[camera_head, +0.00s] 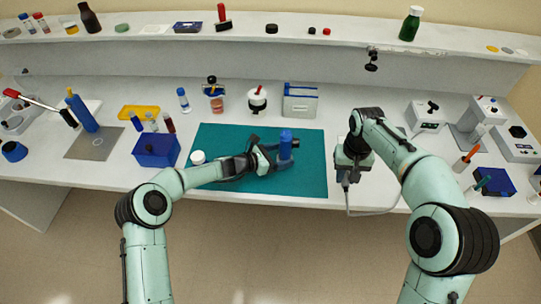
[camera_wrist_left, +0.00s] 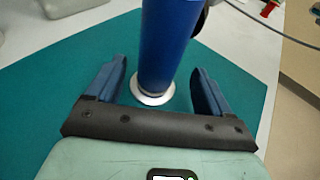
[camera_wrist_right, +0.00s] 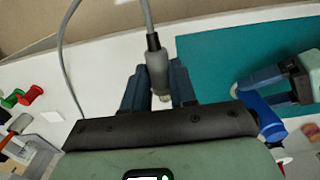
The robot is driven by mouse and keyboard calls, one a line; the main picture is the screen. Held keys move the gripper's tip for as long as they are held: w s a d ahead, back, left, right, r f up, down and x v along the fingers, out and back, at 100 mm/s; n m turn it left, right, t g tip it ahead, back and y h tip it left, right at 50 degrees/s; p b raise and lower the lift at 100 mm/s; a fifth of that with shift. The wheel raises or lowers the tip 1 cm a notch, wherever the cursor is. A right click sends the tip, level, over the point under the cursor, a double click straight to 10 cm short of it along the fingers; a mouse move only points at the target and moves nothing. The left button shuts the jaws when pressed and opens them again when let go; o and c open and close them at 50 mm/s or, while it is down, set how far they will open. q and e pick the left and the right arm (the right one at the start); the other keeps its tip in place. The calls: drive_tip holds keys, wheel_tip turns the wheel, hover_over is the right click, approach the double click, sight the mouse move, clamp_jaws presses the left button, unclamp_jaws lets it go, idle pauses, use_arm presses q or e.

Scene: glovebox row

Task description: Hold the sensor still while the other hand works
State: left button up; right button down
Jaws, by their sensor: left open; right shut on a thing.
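The sensor looks like a blue cylinder (camera_head: 286,140) standing upright on the teal mat (camera_head: 305,182). In the left wrist view the blue cylinder (camera_wrist_left: 168,45) has a pale ring at its foot and stands between my left fingers. My left gripper (camera_head: 280,156) is open around it, with gaps visible on both sides. My right gripper (camera_wrist_right: 158,88) is shut on a grey cable plug (camera_wrist_right: 156,62), whose cable runs away upward in the right wrist view. In the head view my right gripper (camera_head: 346,181) is just right of the mat, apart from the cylinder. Its fingertips are hard to make out there.
A white round piece (camera_head: 198,157) lies on the mat's left side, beside a blue box (camera_head: 157,150). Instruments (camera_head: 427,115) and another blue box (camera_head: 492,182) stand at right. The mat's front right is clear.

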use_arm(q)
drive_tip(key=shift+x, duration=1)
use_arm(e)
drive_tip(key=shift+w+r, duration=0.2)
drive_tip(key=shift+r, duration=0.2)
use_arm(q)
drive_tip(key=c, duration=0.9)
drive_tip(key=shift+c, duration=0.2)
